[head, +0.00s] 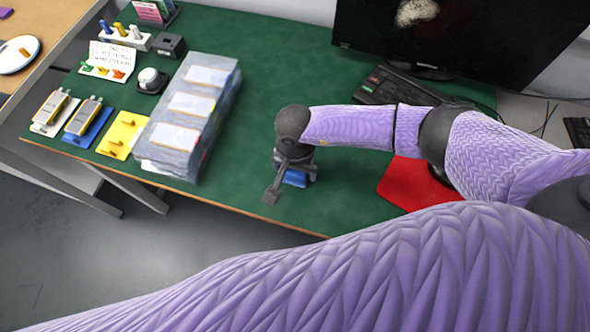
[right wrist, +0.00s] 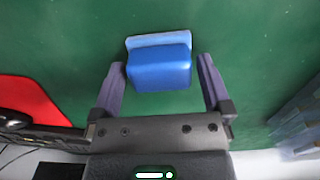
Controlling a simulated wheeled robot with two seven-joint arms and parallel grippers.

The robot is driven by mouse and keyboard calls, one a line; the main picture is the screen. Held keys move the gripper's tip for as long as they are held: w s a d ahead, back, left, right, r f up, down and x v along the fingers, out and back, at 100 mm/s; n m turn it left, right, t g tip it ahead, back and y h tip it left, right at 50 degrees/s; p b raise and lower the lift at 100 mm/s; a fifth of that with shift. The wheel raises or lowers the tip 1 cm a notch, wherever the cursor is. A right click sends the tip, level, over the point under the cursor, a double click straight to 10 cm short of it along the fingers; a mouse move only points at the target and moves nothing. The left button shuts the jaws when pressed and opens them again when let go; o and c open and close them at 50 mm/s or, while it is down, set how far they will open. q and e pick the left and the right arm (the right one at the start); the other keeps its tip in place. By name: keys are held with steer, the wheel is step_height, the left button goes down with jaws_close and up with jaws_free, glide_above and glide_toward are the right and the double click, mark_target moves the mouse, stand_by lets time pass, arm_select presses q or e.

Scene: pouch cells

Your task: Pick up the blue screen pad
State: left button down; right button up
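The blue screen pad (head: 296,178) lies on the green table mat, partly hidden under my right gripper (head: 291,184). In the right wrist view the pad (right wrist: 160,72) is a rounded blue block with a lighter blue strip along its far edge. My right gripper (right wrist: 161,66) is open there, with one finger on each side of the pad. Gaps of green show between the pad and both fingers. Whether the fingertips are down at the pad's height is hard to tell. My left gripper is not in view.
A stack of bagged pouch cells (head: 187,112) stands left of the pad. A red mat (head: 405,188) lies to the right under my arm. A keyboard (head: 385,88) and monitor (head: 450,35) are behind. The green surface (head: 235,195) around the pad is clear.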

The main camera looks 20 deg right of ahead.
steer(key=c, duration=1)
step_height(320, 180, up, 10)
steer(key=p, duration=0.2)
steer(key=shift+f+p, duration=0.15)
steer(key=shift+p, duration=0.2)
steer(key=shift+r, duration=0.2)
